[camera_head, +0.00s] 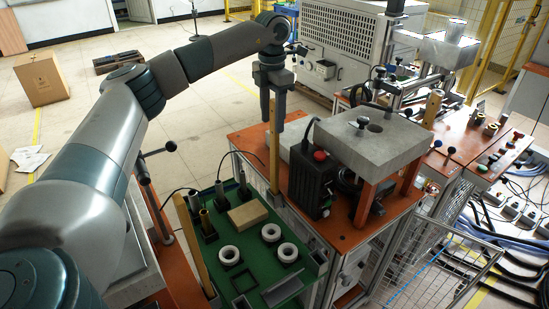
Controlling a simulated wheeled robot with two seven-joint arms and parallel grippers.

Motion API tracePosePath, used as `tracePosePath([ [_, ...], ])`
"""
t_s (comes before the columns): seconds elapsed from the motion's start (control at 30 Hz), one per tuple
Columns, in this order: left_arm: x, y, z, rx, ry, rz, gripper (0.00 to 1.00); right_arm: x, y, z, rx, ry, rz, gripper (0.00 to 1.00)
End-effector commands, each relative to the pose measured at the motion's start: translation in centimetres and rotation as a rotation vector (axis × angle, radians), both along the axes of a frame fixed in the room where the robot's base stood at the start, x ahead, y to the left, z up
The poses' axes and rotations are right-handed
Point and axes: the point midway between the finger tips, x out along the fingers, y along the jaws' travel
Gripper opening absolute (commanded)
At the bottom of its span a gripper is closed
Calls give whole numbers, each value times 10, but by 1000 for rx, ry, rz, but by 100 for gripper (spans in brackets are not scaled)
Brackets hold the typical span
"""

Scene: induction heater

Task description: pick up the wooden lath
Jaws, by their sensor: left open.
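A light wooden lath (274,155) stands upright at the near left corner of the orange-topped bench, by the green tray. My left gripper (272,112) points straight down over it. Its fingers are open, and the upper end of the lath shows between them in the picture. I cannot tell whether either finger touches it. A second wooden lath (193,245) stands slightly tilted at the left side of the green tray. My right gripper is not in view.
The green tray (222,262) holds white rings (288,252), a tan block (247,215) and dark upright posts. A black box with a red button (315,180) stands close right of the nearer-bench lath, beside a grey block (375,135) on orange legs. Open floor lies behind.

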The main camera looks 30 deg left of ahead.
Motion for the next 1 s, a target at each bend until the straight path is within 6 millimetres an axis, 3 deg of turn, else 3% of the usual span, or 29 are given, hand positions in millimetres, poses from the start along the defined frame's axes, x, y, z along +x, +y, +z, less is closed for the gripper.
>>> tracePosePath([
  [0.2,1,-2,-21,0,4,0,45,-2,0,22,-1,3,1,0],
  [0.4,1,-2,-42,1,3,0,45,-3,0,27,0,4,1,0],
  [0.9,1,-2,-44,0,1,0,45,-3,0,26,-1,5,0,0],
  [1.0,1,-2,-44,0,1,0,21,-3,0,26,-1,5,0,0],
])
